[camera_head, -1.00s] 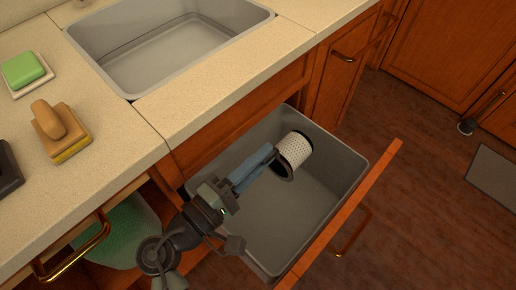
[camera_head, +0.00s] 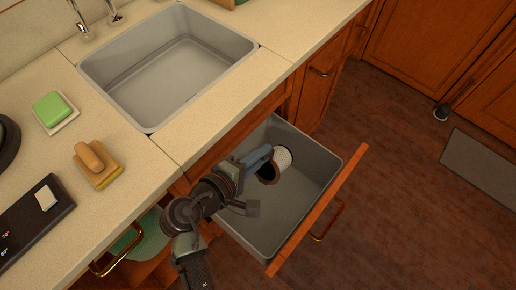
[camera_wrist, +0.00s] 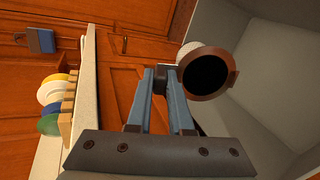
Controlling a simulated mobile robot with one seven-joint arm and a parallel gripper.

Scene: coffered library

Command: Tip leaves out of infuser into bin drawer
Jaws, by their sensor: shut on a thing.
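The infuser (camera_head: 284,157) is a white perforated cylinder with a brown rim. My gripper (camera_head: 266,154) is shut on a dark part at its rim side, seen between the blue fingers in the wrist view (camera_wrist: 160,78). The infuser (camera_wrist: 232,82) lies on its side, its open mouth facing the wrist camera. Its inside looks black, so I cannot tell whether leaves are in it. It is held over the grey bin drawer (camera_head: 288,208), which is pulled open, near the bin's back wall. No leaves show on the visible bin floor.
A sink (camera_head: 180,70) is set in the pale counter above the drawer. A green sponge (camera_head: 53,109), a wooden-handled brush (camera_head: 96,164) and a dark scale-like device (camera_head: 32,220) lie on the counter. Another drawer with a brass handle (camera_head: 118,250) is open at lower left.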

